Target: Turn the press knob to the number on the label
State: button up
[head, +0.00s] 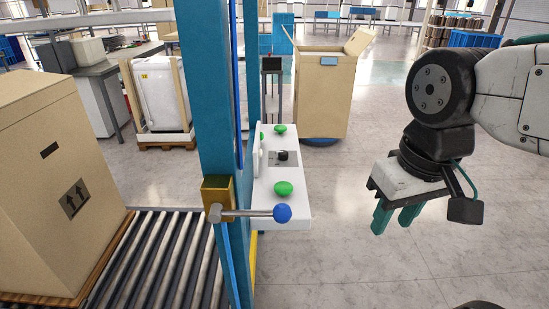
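The press panel (263,213) is a white box on the far side of a blue post. It carries a black knob (282,156) on a dark plate, between two green buttons (280,129) (283,188). The knob's setting is too small to read. I cannot make out a label with a number. My gripper (396,219) hangs at the right with its green fingers pointing down. It is apart from the panel, to its right. A gap shows between the fingers, and nothing is held there.
A blue post (209,100) stands left of the panel, with a blue-balled lever (281,213) sticking out in front. A roller conveyor (150,262) bears a large carton (52,180) at the left. An open carton (322,92) stands behind. Floor around my gripper is clear.

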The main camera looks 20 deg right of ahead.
aim_at(283, 156)
jog(key=z, duration=0.75)
jog(key=i, duration=0.6)
jog(key=u, duration=0.85)
